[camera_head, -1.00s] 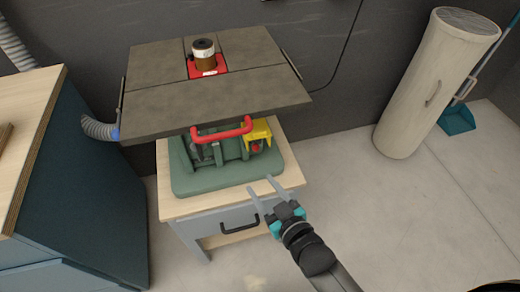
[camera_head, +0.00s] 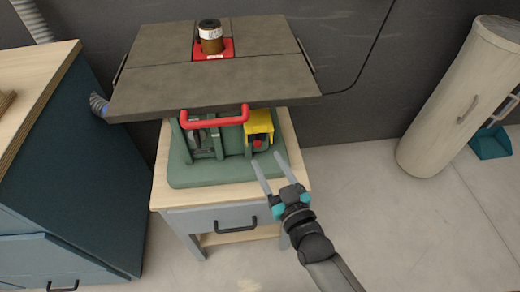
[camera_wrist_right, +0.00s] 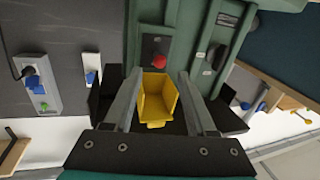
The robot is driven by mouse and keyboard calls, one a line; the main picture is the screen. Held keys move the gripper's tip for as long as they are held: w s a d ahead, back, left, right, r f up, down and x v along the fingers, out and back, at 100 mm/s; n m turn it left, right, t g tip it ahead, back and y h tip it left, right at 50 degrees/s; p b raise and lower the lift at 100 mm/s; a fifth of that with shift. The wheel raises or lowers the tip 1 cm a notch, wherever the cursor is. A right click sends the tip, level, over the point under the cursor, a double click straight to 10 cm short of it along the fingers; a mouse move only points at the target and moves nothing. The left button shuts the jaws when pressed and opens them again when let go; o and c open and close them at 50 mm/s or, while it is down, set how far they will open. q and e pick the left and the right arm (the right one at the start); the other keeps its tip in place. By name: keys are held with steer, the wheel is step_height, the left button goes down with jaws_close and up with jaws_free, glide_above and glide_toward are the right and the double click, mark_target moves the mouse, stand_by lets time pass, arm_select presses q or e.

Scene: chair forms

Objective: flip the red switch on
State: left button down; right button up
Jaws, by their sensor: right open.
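The red switch (camera_head: 257,142) is a small round red part on the front of the green machine, under a yellow cover (camera_head: 258,122). In the right wrist view the red switch (camera_wrist_right: 158,62) shows just beyond the yellow cover (camera_wrist_right: 156,100), which lies between my finger lines. My right gripper (camera_head: 268,168) is open and empty, in front of and a little below the switch in the head view. In the right wrist view the right gripper (camera_wrist_right: 160,85) has its fingers on either side of the yellow cover; whether they touch it I cannot tell. My left gripper is not in view.
The green machine (camera_head: 205,172) stands on a wooden-topped stand (camera_head: 160,190) with a drawer. Its grey table top (camera_head: 170,85) overhangs the switch, with a red handle (camera_head: 215,118) at the front edge. A dark blue cabinet (camera_head: 80,190) is at left.

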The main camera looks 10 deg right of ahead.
mark_target(259, 147)
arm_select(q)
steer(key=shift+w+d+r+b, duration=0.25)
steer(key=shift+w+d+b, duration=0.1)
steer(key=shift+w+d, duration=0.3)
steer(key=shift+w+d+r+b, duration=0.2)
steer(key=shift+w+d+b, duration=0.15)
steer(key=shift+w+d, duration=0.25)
arm_select(e)
steer(key=shift+x, duration=2.85)
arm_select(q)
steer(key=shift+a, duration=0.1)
arm_select(e)
jaws_close()
